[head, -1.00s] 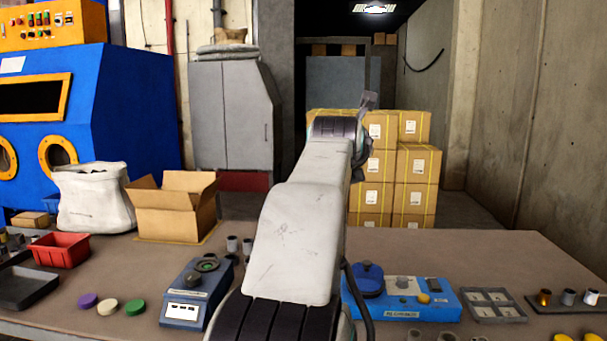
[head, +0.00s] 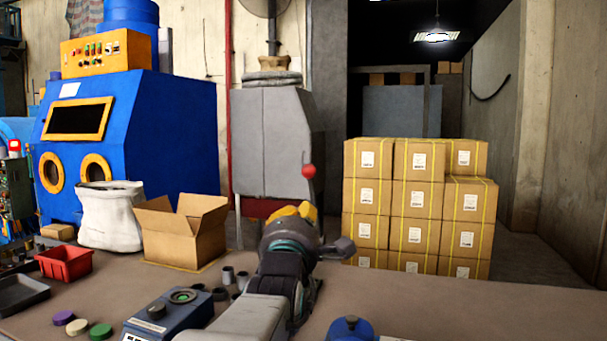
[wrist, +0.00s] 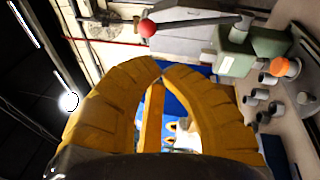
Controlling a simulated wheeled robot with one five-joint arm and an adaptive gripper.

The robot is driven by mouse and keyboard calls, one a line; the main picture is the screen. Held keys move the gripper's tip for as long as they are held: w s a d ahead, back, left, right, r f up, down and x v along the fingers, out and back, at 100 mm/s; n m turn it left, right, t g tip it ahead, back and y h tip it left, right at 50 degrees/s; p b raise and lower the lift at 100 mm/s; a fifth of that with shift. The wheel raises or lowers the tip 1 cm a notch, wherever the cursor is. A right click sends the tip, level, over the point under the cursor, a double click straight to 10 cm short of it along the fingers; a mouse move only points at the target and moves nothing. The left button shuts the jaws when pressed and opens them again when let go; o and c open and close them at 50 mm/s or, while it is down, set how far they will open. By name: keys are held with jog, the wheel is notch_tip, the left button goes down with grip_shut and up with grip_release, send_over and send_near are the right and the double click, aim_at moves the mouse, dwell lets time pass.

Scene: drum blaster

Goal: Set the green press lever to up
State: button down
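The press lever's red ball knob (head: 309,171) shows just above my gripper (head: 293,212) in the head view; my arm hides the press body there. In the wrist view, which is turned sideways, the green press (wrist: 237,50) is at the upper right. Its dark lever (wrist: 192,23) runs left to the red knob, toward the ceiling-light side, away from the table. My gripper (wrist: 162,68) has its yellow fingers meeting at the tips, with nothing between them. The knob appears apart from the fingertips.
Several grey cylinders (head: 227,274) stand on the table (head: 455,309) beside my arm. A blue control box (head: 170,316) is in front. An open carton (head: 183,240) and red tray (head: 64,264) are left. Stacked boxes (head: 418,210) stand behind. The table's right part looks mostly clear.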

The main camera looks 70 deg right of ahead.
jog(key=r+m, duration=0.2)
jog(key=m+h, duration=0.1)
send_near(310, 165)
jog(key=x, duration=0.6)
jog(key=shift+w+d+f, duration=0.25)
jog(key=shift+w+d, duration=0.05)
jog(key=shift+d, duration=0.1)
dwell(0.4)
jog(key=shift+r, duration=0.1)
jog(key=d+p, duration=0.1)
jog(key=p, duration=0.1)
jog(key=d+r+y+p, duration=0.1)
jog(key=p, duration=0.1)
jog(key=shift+r+m, duration=0.2)
jog(key=shift+m, duration=0.1)
jog(key=shift+f, duration=0.1)
jog(key=shift+a, duration=0.1)
